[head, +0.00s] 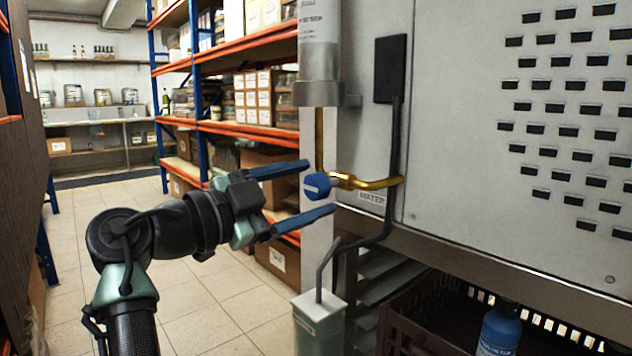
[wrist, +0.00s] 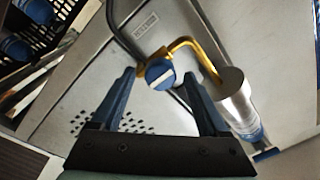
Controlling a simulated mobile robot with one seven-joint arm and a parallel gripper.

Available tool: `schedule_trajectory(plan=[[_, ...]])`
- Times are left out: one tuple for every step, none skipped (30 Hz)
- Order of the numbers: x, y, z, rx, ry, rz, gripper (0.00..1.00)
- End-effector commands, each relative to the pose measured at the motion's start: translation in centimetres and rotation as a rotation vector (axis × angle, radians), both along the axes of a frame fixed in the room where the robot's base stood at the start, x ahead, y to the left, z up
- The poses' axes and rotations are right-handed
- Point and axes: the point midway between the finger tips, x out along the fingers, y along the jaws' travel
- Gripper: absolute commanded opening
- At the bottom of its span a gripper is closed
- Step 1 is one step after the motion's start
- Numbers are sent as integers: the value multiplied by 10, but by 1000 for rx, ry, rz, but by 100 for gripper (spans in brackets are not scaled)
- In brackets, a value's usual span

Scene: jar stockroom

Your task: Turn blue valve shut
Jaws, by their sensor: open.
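The blue valve (head: 317,186) is a round knob with a pale bar across its face. It sits on a brass pipe (head: 372,184) at the left edge of a grey metal cabinet. My gripper (head: 322,189) is open, with one blue finger above the knob and one below it in the head view. I cannot tell whether either finger touches it. In the wrist view the valve (wrist: 160,74) lies centred a little beyond the tips of my gripper (wrist: 160,76), and nothing is held.
The cabinet (head: 455,150) fills the right side. A clear-grey cylinder (head: 318,50) hangs above the valve. A black cable (head: 393,150) runs down beside it. A crate (head: 400,335) with a blue bottle (head: 500,328) is below. Shelves (head: 235,50) stand behind; the tiled floor at left is clear.

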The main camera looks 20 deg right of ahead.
Motion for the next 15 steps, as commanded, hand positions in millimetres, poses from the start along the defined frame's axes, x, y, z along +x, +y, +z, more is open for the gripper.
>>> schedule_trajectory(plan=[[-3, 12, 3, -2, 0, 6, 78], [-5, 19, 2, -1, 1, 6, 78], [-8, 27, 2, -2, 0, 6, 78], [-11, 33, 2, -1, 0, 5, 78], [-13, 40, 1, -1, 1, 6, 78], [-16, 49, 1, -1, 1, 5, 78], [-19, 55, 1, -1, 0, 5, 78], [-21, 61, 0, -1, 1, 5, 78], [-23, 67, -1, -1, 1, 3, 78], [-25, 72, -1, -1, 1, 5, 78], [-27, 77, -2, -1, 0, 5, 78], [-29, 83, -2, 0, 0, 4, 78], [-31, 86, -3, -1, 0, 4, 78], [-32, 89, -3, -2, 1, 3, 78], [-33, 93, -4, -1, 0, 2, 78]])
